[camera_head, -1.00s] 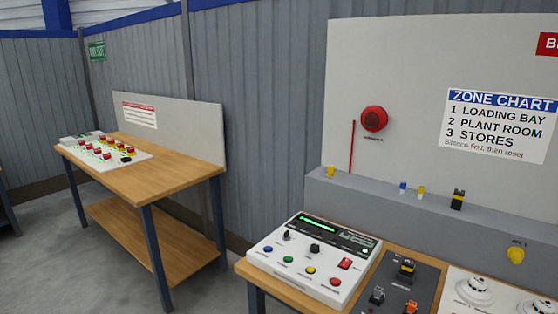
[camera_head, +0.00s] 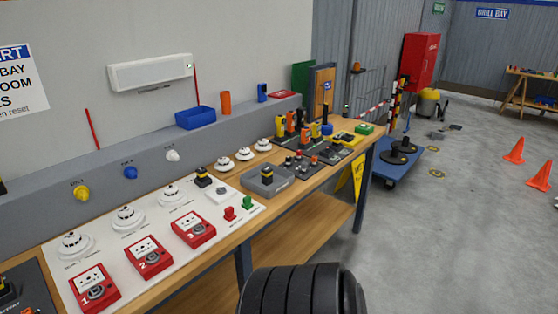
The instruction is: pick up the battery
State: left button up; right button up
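A similar black and yellow block (camera_head: 203,177) stands on the white board behind the red call points. Part of another dark block (camera_head: 6,288) shows at the left edge, on a dark panel (camera_head: 32,290). I cannot tell which of these is the battery. Neither of my grippers is in view. A black ribbed part, probably mine, rises at the bottom centre and hides some floor and bench edge.
The wooden bench (camera_head: 225,245) runs away to the right, carrying detectors, red call points (camera_head: 148,257) and several upright tools. A blue trolley (camera_head: 400,165) stands past its end. Orange cones (camera_head: 540,177) stand on the open floor at right.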

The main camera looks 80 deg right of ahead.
aim_at(266, 172)
jog(key=z, duration=2.8)
jog(key=i+l+u, duration=0.2)
jog(key=i+l, duration=0.15)
jog(key=l, duration=0.3)
jog(key=i+l+u, duration=0.1)
jog(key=l, duration=0.25)
jog(key=j+z, duration=0.1)
jog(key=j, duration=0.15)
jog(key=i, duration=0.05)
